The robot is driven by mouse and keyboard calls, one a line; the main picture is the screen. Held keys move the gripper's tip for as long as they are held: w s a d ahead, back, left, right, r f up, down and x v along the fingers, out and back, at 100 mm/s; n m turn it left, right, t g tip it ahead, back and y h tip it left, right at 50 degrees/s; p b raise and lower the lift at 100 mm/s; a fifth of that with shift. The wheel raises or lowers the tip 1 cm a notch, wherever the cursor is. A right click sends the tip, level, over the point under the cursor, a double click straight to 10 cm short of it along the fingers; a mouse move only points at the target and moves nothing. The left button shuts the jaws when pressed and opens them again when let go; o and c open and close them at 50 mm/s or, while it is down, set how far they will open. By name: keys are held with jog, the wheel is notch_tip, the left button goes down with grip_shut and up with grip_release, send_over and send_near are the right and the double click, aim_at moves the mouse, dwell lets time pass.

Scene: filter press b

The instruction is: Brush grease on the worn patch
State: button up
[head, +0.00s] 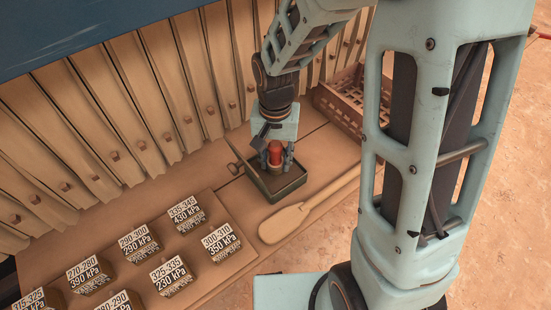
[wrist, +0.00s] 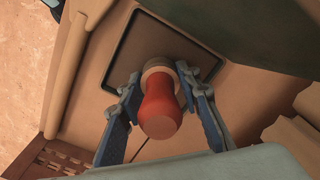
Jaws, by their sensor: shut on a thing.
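My gripper (head: 275,160) is shut on a red-handled tool, seemingly the brush (head: 275,152), held upright with its rounded red end up. In the wrist view, the brush (wrist: 160,112) stands between my gripper's two blue-grey fingers (wrist: 160,76), with a pale collar near the fingertips. Its lower end is hidden. Below it is a dark green, shallow tray (head: 287,193); its dark rim also shows in the wrist view (wrist: 108,62). I cannot tell whether the brush touches the tray's floor. I cannot make out a worn patch.
A pale paddle (head: 300,215) lies right of the tray, and a thin rod (head: 240,155) is at its left. A brown slatted crate (head: 340,105) stands behind. Several labelled blocks (head: 172,275) sit front left. A row of upright ribbed plates (head: 130,80) lines the back.

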aim_at(275, 144)
dwell(0.3)
notch_tip(275, 144, up, 7)
jog(key=p, duration=0.5)
dwell(1.0)
